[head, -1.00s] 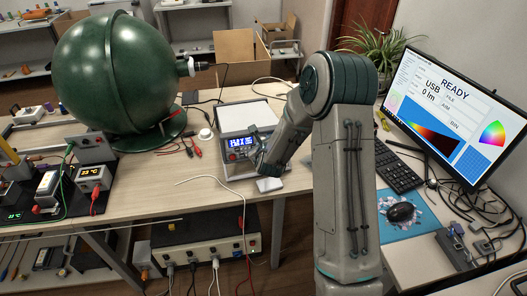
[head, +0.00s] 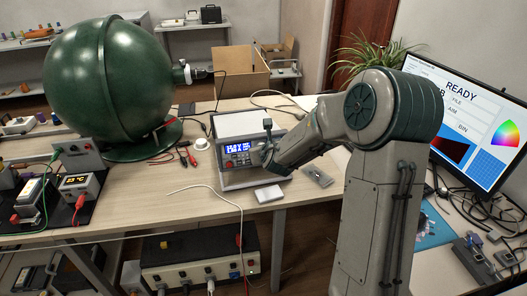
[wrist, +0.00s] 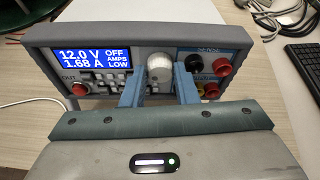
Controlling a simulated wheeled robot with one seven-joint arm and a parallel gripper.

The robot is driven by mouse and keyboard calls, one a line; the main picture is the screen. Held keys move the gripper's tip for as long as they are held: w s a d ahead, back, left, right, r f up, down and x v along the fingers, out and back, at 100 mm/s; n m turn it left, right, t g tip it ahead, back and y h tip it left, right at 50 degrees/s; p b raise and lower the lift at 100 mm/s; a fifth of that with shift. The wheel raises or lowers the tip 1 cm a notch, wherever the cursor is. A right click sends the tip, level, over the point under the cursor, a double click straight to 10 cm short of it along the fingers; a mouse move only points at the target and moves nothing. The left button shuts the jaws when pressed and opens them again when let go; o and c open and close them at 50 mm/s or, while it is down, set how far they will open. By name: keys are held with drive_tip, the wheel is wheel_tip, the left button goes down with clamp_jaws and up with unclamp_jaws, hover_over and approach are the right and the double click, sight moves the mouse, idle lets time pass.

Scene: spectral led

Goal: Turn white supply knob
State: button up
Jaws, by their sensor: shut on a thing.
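The power supply (head: 237,172) is a grey box on the wooden bench, and its front also fills the top of the wrist view (wrist: 50,62). Its blue display (wrist: 82,57) reads 12.0 V, 1.68 A, OFF, AMPS LOW. The white knob (wrist: 159,66) is on the front panel, right of the display and buttons. My gripper (wrist: 160,84) is shut on the knob, with one blue finger on each side of it. The fingers hide the knob's lower sides. In the head view my gripper (head: 267,150) is at the right of the supply's front.
Red and black terminals (wrist: 221,66) are close right of the fingers. A red button (wrist: 79,89) is below the display. A flat white object (head: 269,193) lies before the supply. The large green sphere (head: 100,85) stands left, the monitor (head: 470,115) right.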

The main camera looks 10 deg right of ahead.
drive_tip(key=shift+f, duration=0.15)
drive_tip(key=o, duration=1)
drive_tip(key=shift+d+r, duration=0.15)
drive_tip(key=shift+r, duration=0.1)
drive_tip(key=shift+w+r+p, duration=0.1)
drive_tip(key=shift+r+p, duration=0.05)
drive_tip(key=shift+p, duration=0.45)
drive_tip(key=n+h+p, duration=0.1)
drive_tip(key=n+p, duration=0.1)
drive_tip(key=p, duration=0.3)
drive_tip(key=n+p, duration=0.2)
drive_tip(key=p, duration=0.3)
drive_tip(key=a+n+h+p, duration=0.1)
drive_tip(key=n+p, duration=0.1)
drive_tip(key=p, duration=0.4)
drive_tip(key=shift+f+t+h, duration=0.3)
drive_tip(key=shift+t, duration=0.1)
drive_tip(key=shift+n+p, duration=0.3)
drive_tip(key=shift+p, duration=0.1)
